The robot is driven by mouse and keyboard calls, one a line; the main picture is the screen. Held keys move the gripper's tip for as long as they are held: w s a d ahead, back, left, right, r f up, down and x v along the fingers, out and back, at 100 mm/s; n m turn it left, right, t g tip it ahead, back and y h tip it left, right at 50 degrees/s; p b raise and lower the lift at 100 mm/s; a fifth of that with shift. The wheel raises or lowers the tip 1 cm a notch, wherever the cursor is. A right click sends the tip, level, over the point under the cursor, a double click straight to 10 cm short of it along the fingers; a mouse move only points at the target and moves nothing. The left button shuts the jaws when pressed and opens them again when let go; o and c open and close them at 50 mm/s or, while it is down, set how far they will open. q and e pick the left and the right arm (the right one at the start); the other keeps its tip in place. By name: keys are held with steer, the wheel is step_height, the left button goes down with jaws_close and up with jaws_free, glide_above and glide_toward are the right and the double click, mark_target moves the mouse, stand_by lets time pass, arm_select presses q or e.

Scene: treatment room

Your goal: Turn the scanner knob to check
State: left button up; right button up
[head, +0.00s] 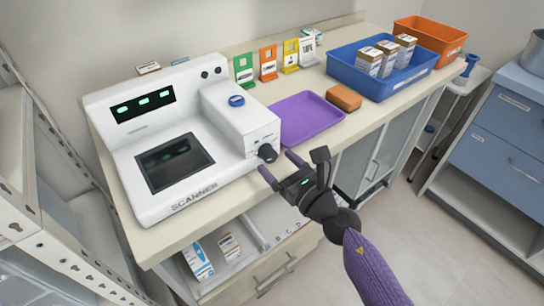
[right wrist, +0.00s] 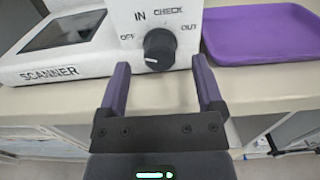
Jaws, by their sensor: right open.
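The white scanner (head: 185,180) stands on the counter at the left. Its black knob (head: 267,153) is on the front face of the raised box. In the right wrist view the knob (right wrist: 158,48) has OFF at its left, IN and CHECK above and OUT at its right. A white mark shows low on the knob; I cannot tell for sure which label it points to. My right gripper (head: 278,163) is open in front of the knob. In the wrist view its purple fingers (right wrist: 160,68) lie either side of the knob, apart from it. My left gripper is out of view.
A purple tray (head: 305,122) lies right of the scanner, with an orange-brown block (head: 344,98) beside it. A blue bin (head: 392,83) with boxes and an orange bin (head: 430,42) stand further right. A drawer (head: 265,238) holding boxes is below the counter.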

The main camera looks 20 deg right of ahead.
steer(key=shift+x, duration=0.8)
steer(key=c, duration=0.5)
jaws_close()
steer(key=shift+m, duration=0.5)
steer(key=shift+m+p, duration=0.55)
steer(key=shift+m, duration=0.65)
steer(key=m, duration=0.2)
steer(key=shift+m+p, duration=0.3)
steer(key=shift+m, duration=0.5)
steer(key=m+p, duration=0.1)
steer(key=m, duration=0.4)
steer(key=shift+p, duration=0.3)
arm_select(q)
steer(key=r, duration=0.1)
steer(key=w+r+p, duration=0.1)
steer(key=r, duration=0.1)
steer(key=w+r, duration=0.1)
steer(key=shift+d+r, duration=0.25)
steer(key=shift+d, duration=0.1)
arm_select(e)
steer(key=m, duration=0.5)
steer(key=shift+m, duration=0.5)
